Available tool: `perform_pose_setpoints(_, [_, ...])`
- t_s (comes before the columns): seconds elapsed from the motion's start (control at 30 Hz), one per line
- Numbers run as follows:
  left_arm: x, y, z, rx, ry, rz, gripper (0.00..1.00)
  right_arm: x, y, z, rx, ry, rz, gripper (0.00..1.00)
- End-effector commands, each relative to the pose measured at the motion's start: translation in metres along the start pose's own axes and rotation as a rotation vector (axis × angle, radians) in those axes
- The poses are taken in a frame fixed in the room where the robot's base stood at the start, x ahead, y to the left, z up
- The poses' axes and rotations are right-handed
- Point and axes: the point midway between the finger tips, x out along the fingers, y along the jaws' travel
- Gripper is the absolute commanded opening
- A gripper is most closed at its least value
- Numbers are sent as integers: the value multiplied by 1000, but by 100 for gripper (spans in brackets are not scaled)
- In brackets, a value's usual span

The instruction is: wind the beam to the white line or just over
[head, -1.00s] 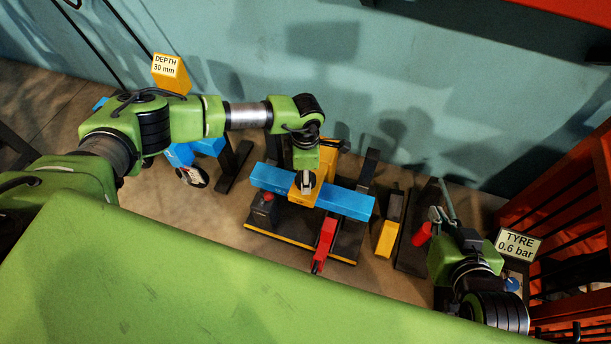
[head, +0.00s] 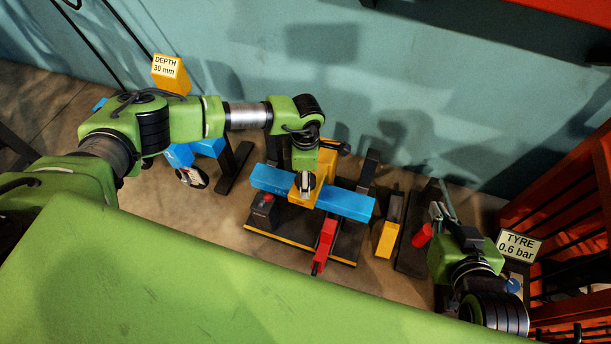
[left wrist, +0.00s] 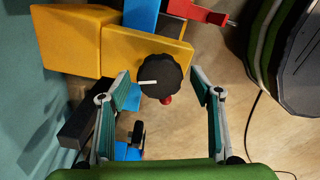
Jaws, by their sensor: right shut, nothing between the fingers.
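The blue beam (head: 345,203) lies across a yellow block (head: 326,170) on a dark stand. In the left wrist view the yellow block (left wrist: 140,50) carries a round black knob (left wrist: 160,86) with a short white mark pointing left. My left gripper (left wrist: 160,76) is open, one finger on each side of the knob; I see gaps and cannot tell of any contact. Part of the blue beam (left wrist: 140,14) shows at the top of that view. Apart from the knob's mark, I cannot make out a white line. My right gripper (head: 442,210) is shut and empty, to the right of the stand.
A red lever (head: 324,245) sticks out at the stand's front. A red cylinder (head: 422,234) is close to my right gripper. A yellow block (head: 387,238) stands between. Signs read DEPTH 30 mm (head: 167,68) and TYRE 0.6 bar (head: 518,245). An orange rack (head: 575,215) is at right.

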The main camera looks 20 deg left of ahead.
Motion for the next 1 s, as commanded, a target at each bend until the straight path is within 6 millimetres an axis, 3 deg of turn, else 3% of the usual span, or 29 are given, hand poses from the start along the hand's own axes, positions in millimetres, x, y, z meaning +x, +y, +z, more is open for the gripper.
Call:
perform_pose_setpoints(0.23, [-14, 1, 1, 0, -3, 2, 59, 0, 0, -1, 0, 0, -1, 0])
perform_pose_setpoints(0.7, [-104, 1, 0, 0, -1, 2, 59, 0, 0, 0, 0, 0, -1, 0])
perform_pose_setpoints(1.0, [-120, 0, 0, -1, 1, -1, 59, 0, 0, 0, 0, 0, 0, 0])
